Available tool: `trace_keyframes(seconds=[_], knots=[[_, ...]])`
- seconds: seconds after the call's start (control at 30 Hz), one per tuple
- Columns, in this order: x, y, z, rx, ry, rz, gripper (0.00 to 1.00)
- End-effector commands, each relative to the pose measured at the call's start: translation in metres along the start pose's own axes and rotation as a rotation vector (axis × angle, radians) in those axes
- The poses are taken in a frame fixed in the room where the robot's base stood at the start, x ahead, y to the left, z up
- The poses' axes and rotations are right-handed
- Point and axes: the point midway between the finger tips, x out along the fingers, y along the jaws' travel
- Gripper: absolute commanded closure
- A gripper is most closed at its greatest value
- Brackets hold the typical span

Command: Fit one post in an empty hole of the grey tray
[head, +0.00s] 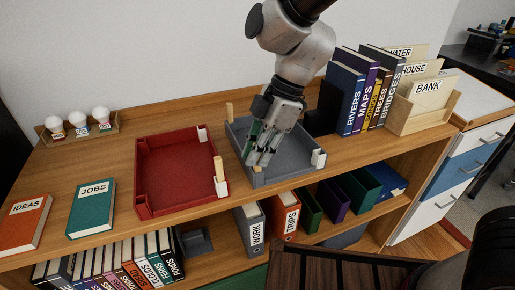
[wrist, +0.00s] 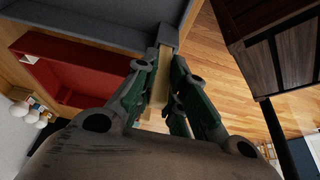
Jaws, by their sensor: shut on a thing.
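The grey tray (head: 290,173) sits on the wooden shelf top, right of the red tray (head: 178,205). My gripper (head: 262,158) is over the grey tray's front left corner, shut on a wooden post. The post (wrist: 159,75) shows between the fingers in the wrist view, its far end at the tray's grey corner block (wrist: 166,34). I cannot tell whether it is in the hole or just against it. Another post (head: 229,111) stands at the grey tray's back left corner. A post (head: 219,166) also stands at the red tray's front right corner.
A white corner piece (head: 318,158) marks the grey tray's front right. Upright books (head: 352,98) and a card box (head: 420,118) stand behind to the right. Two books, one teal (head: 91,207), lie to the left. Bulbs (head: 78,120) stand at the back left.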

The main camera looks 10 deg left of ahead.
Motion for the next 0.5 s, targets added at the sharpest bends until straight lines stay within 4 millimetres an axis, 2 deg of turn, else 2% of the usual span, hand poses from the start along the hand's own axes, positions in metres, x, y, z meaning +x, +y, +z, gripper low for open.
trace_keyframes(seconds=[0.4, 0.43, 0.5], knots=[[0.0013, 0.0001, 0.0005, 0.0, 0.0, 0.001, 0.98], [0.0013, 0.0001, 0.0005, 0.0, 0.0, 0.001, 0.83], [0.0013, 0.0001, 0.0005, 0.0, 0.0, 0.001, 0.7]])
